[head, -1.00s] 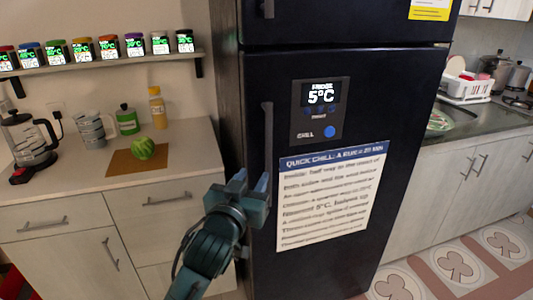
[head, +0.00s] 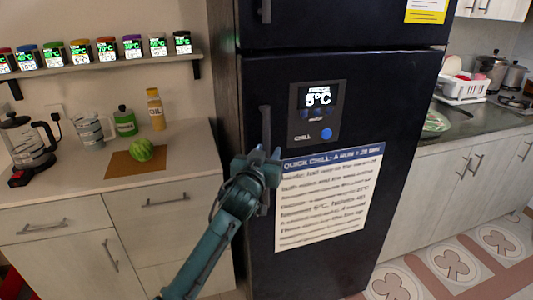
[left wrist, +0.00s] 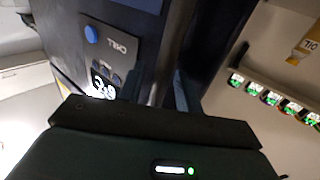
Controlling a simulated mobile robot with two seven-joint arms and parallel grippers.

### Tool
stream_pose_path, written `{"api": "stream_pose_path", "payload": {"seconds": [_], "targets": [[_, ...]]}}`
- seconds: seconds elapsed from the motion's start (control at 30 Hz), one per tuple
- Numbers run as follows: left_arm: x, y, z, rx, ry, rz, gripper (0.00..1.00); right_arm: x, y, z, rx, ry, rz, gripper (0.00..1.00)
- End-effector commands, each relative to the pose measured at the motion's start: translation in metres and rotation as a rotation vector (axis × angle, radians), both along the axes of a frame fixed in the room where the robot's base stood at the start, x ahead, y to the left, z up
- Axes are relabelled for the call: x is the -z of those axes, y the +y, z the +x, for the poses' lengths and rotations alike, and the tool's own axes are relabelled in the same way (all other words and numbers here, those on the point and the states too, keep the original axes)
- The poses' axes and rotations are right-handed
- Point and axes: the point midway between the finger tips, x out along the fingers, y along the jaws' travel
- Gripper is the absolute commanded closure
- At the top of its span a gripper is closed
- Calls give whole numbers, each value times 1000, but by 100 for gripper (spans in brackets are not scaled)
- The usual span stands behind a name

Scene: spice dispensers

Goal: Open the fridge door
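The black fridge (head: 225,150) stands in the middle of the head view, its lower door (head: 350,125) shut. A dark vertical handle (head: 266,125) runs along the left side of that door. My left gripper (head: 266,154) is in front of the handle and covers its middle part. In the left wrist view its two fingers (left wrist: 157,91) stand apart, with the dark handle seemingly between or just beyond them; I cannot tell whether they touch it. My right gripper is in neither view.
The door bears a display panel (head: 318,112) and a white notice (head: 330,198). To the left is a counter (head: 80,180) with a kettle (head: 28,140) and a green melon (head: 142,149), below a shelf of spice dispensers (head: 108,50). The tiled floor (head: 450,265) at front right looks clear.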

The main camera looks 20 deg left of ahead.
Motion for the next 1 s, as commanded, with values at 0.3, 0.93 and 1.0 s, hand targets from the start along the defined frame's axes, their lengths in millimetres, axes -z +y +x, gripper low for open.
{"api": "stream_pose_path", "payload": {"seconds": [0.3,0.93,1.0], "targets": [[0,0,0,0,0,0,77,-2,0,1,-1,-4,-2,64],[0,0,0,1,0,0,100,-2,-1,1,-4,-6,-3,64],[0,0,0,0,0,0,100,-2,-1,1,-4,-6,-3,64]]}}
